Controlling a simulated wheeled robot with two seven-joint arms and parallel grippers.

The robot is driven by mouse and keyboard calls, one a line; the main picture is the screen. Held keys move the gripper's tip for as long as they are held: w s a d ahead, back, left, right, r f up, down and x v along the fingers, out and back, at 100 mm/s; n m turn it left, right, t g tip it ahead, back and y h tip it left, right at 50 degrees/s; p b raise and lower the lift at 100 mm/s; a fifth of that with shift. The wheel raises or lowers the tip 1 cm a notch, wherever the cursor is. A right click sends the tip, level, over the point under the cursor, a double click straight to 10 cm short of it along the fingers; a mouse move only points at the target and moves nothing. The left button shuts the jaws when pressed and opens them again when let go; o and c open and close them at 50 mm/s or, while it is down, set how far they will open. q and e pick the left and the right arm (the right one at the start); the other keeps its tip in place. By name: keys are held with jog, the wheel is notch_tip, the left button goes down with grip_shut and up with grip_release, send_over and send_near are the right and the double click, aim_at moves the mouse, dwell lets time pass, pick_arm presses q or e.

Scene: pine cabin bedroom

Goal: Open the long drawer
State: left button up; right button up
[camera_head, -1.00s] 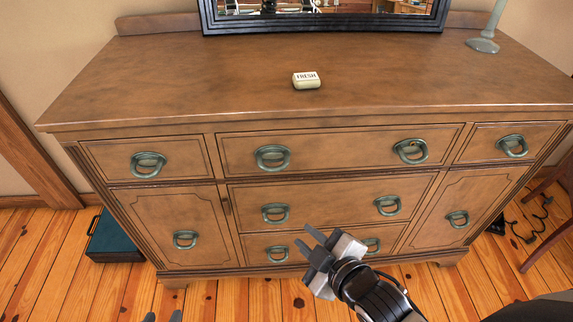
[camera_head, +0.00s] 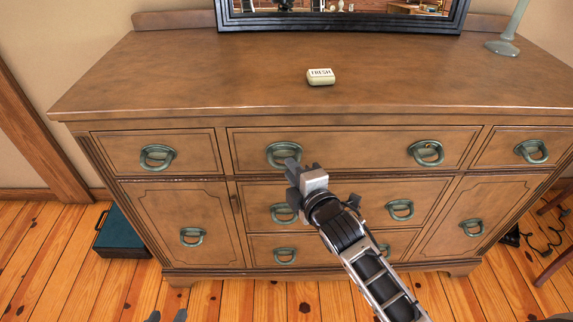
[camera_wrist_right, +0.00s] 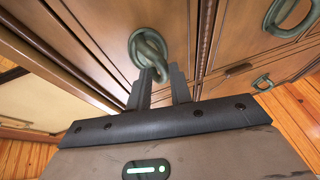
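The long drawer (camera_head: 350,147) is the wide top-middle drawer of a brown wooden dresser and looks closed. It has two green-grey ring handles, a left one (camera_head: 277,155) and a right one (camera_head: 426,152). My right gripper (camera_head: 292,166) is at the left handle and partly covers its lower edge. In the right wrist view, its two fingers are apart, with the lower part of a ring handle (camera_wrist_right: 148,47) at or between the fingertips; contact cannot be told. My left gripper (camera_head: 167,315) shows only as two separated fingertips at the bottom edge, empty.
The dresser top (camera_head: 200,75) holds a soap bar labelled FRESH (camera_head: 321,76), a black-framed mirror (camera_head: 340,22) and a grey-green stand (camera_head: 503,45). Smaller drawers and doors surround the long drawer. A teal case (camera_head: 121,236) lies on the floor at left. Floor in front is clear.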

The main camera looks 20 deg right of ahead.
jog(key=shift+x, duration=1.85)
